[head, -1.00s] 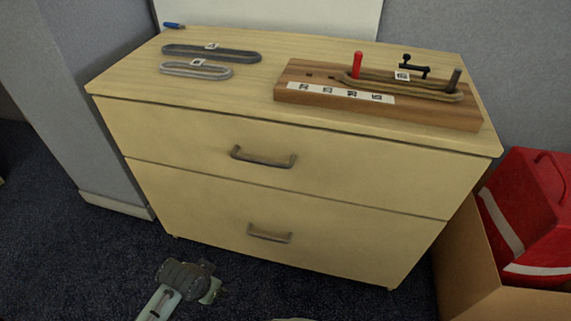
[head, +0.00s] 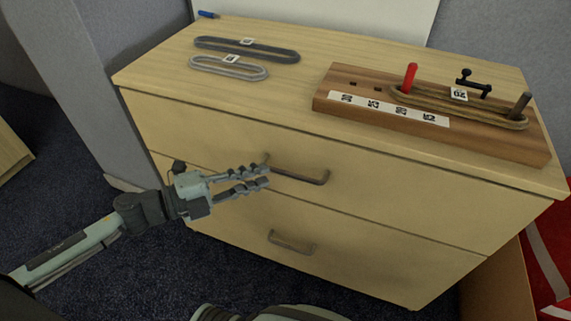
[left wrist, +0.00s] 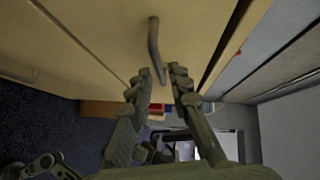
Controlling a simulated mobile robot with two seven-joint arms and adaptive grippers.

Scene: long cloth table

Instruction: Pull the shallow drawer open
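The wooden cabinet has two drawers. The upper drawer (head: 400,185) looks the shallower one, and it is shut. Its dark bar handle (head: 305,177) runs across its front. My left gripper (head: 264,177) is open, its fingers at the left end of this handle. In the left wrist view, the handle (left wrist: 154,45) reaches down to the space between the fingertips of the gripper (left wrist: 160,82). The fingers look clear of the bar, though the exact gap is hard to judge. Of my right arm only dark, partly cut-off parts show at the picture edges.
The lower drawer (head: 350,255) is shut, with its own handle (head: 290,246). On top lie two grey loops (head: 245,50) and a wooden peg board (head: 340,85) with a red peg. A cardboard box (head: 495,290) stands at the right. Carpet is clear in front.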

